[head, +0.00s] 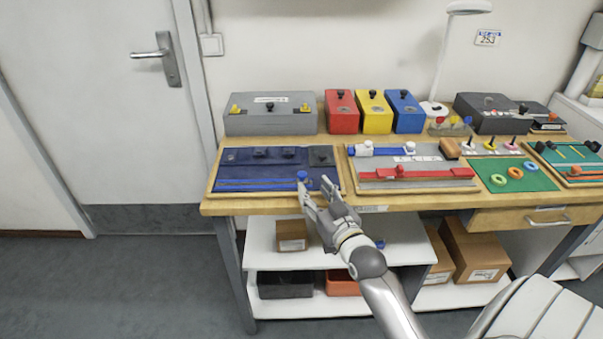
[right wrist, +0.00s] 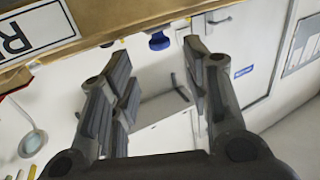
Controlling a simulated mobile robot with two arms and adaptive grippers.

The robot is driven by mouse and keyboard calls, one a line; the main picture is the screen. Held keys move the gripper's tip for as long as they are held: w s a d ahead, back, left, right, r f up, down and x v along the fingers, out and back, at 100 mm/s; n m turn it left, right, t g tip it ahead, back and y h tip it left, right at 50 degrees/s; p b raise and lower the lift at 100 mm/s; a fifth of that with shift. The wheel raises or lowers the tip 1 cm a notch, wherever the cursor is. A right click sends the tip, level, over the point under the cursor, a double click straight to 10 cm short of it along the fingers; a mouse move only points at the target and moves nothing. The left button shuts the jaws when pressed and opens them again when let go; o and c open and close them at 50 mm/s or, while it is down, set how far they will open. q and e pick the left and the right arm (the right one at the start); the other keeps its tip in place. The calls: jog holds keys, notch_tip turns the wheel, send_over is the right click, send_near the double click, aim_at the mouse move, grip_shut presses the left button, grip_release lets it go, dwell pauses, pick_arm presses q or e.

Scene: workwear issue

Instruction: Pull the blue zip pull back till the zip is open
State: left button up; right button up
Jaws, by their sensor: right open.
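The blue zip pull (head: 302,175) is a small round knob near the front right of a dark blue cloth panel (head: 240,170). A bright blue zip line (head: 255,183) runs left from it along the panel's front. My right gripper (head: 314,187) is open and empty at the table's front edge, just in front of the pull and apart from it as far as I can tell. In the right wrist view, a blue knob (right wrist: 159,41), likely the pull, shows beyond the gap between the open fingers (right wrist: 155,75). My left gripper is not in view.
A grey board with a red slider (head: 410,173) lies right of the panel. A grey box (head: 270,114) and red, yellow and blue boxes (head: 374,112) stand behind. A green mat with rings (head: 515,185) lies farther right. A shelf with cartons (head: 291,236) is below.

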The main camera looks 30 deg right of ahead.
aim_at(304, 178)
jog(key=w, duration=0.2)
jog(key=w+d, duration=0.1)
jog(key=w, duration=0.5)
jog(key=shift+d+f, duration=0.1)
jog(key=shift+d, duration=0.05)
grip_shut()
